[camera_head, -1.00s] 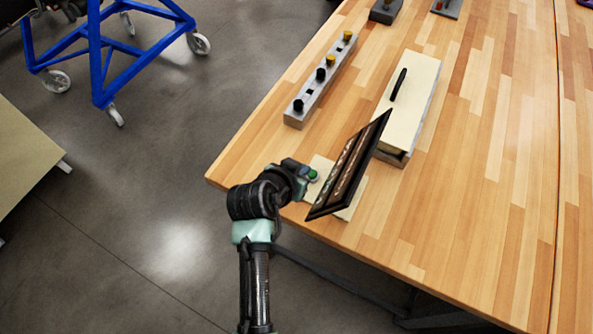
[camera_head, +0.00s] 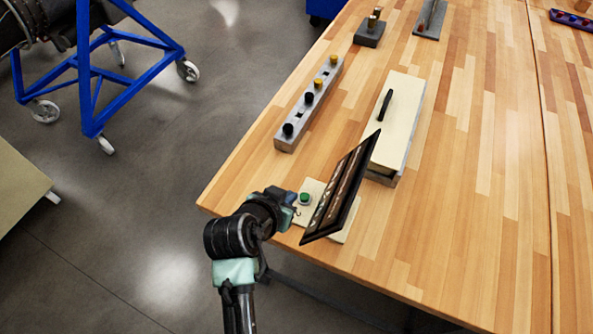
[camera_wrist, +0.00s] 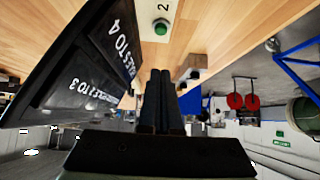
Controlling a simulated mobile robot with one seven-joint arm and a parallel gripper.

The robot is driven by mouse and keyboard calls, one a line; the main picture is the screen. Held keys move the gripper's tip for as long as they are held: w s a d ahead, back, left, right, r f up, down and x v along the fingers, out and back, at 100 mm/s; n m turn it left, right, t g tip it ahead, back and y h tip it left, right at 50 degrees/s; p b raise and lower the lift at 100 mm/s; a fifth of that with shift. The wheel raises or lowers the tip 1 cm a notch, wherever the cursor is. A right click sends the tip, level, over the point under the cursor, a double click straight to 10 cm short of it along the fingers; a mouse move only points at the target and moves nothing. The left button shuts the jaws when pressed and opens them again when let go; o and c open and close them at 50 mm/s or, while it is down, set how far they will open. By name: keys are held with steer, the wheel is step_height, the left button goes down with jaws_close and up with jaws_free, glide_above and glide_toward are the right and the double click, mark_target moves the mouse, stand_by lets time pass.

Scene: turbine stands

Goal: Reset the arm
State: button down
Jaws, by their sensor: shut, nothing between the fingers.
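My arm reaches up from the bottom of the head view to the near left edge of the wooden table (camera_head: 470,200). My gripper (camera_wrist: 162,75) shows in the wrist view with its two dark fingers together and nothing between them. In the head view the end of my arm is beside a dark tilted panel (camera_head: 340,190) and a pale plate with a green button (camera_head: 305,199). The green button also shows in the wrist view (camera_wrist: 160,27), ahead of the fingers. The panel (camera_wrist: 75,75) is close on the left there.
A grey block with black and yellow knobs (camera_head: 308,105) and a pale box with a black handle (camera_head: 406,115) stand on the table. A grey block (camera_head: 370,36) is farther back. A blue wheeled stand (camera_head: 84,80) is on the floor at left.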

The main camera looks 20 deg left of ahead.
steer(key=w+d+r+t+y, duration=0.1)
steer(key=w+d+r+t, duration=0.15)
steer(key=r, duration=0.75)
steer(key=w+d+r+t, duration=0.1)
steer(key=w+r+t, duration=0.2)
steer(key=r, duration=0.7)
steer(key=w+d+r+t+y, duration=0.1)
steer(key=w+d+r+t, duration=0.15)
steer(key=r, duration=0.75)
steer(key=s+d+r+t, duration=0.3)
steer(key=s+r, duration=0.1)
steer(key=r, duration=0.5)
steer(key=s+d+r+t+h, duration=0.1)
steer(key=s+d+r+t, duration=0.2)
steer(key=r, duration=0.7)
steer(key=s+d+r+t+b, duration=0.1)
steer(key=s+d+r+t, duration=0.2)
steer(key=s+r, duration=0.4)
step_height(320, 180, up, 3)
steer(key=shift+d+r+t+h, duration=0.1)
steer(key=shift+d+t+h, duration=0.25)
steer(key=shift+t, duration=0.25)
steer(key=shift+w, duration=0.1)
